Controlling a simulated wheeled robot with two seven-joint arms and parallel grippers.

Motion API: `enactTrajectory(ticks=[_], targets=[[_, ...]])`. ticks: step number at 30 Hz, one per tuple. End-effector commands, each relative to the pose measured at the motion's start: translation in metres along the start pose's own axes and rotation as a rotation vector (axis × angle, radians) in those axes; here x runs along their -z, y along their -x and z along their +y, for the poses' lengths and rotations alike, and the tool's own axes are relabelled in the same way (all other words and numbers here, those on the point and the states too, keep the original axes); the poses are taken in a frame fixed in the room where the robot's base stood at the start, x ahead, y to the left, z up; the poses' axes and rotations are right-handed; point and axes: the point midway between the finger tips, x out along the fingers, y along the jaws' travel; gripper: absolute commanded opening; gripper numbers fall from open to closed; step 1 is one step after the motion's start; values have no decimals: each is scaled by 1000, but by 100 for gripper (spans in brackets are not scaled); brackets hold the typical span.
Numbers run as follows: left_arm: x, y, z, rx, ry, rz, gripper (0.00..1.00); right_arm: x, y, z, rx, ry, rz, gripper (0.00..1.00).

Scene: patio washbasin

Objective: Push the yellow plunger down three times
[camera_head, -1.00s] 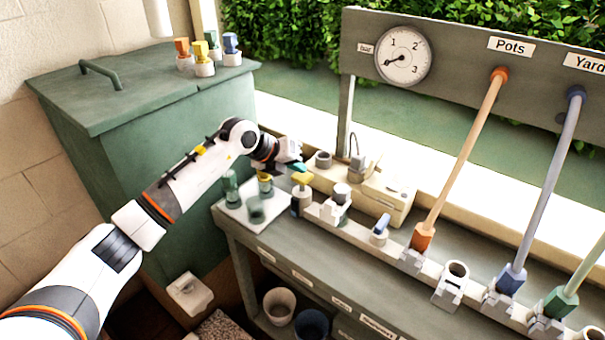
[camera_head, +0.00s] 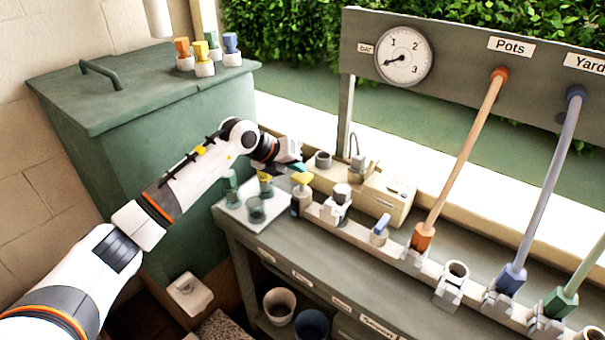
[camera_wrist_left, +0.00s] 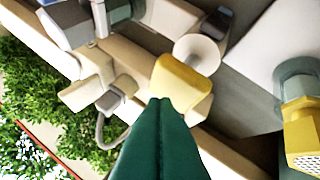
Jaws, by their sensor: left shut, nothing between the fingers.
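The yellow plunger (camera_head: 302,178) tops a small dark pump body on the near bench, just right of the white tray. It is the yellow block (camera_wrist_left: 182,84) in the left wrist view. My left gripper (camera_head: 301,167) is shut and empty, with its dark green fingertips (camera_wrist_left: 166,101) together. In the wrist view the tips overlap the near edge of the yellow block. I cannot tell whether they touch it or hover just above. My right gripper is not in view.
A white tray (camera_head: 270,222) with green-bodied cups, one yellow-topped (camera_head: 265,180), stands left of the plunger. A beige box (camera_head: 388,198) and a gauge (camera_head: 403,55) are behind.

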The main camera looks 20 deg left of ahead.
Motion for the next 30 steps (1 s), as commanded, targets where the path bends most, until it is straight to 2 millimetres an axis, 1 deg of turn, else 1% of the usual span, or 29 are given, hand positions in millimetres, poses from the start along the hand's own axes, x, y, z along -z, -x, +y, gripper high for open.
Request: enactTrajectory(ticks=[8, 17, 30], targets=[[0, 0, 0, 0, 0, 0, 0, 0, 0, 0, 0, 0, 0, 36], [-5, -6, -5, 1, 0, -1, 0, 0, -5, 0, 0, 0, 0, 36], [-6, -7, -6, 1, 0, -1, 0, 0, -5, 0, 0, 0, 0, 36]])
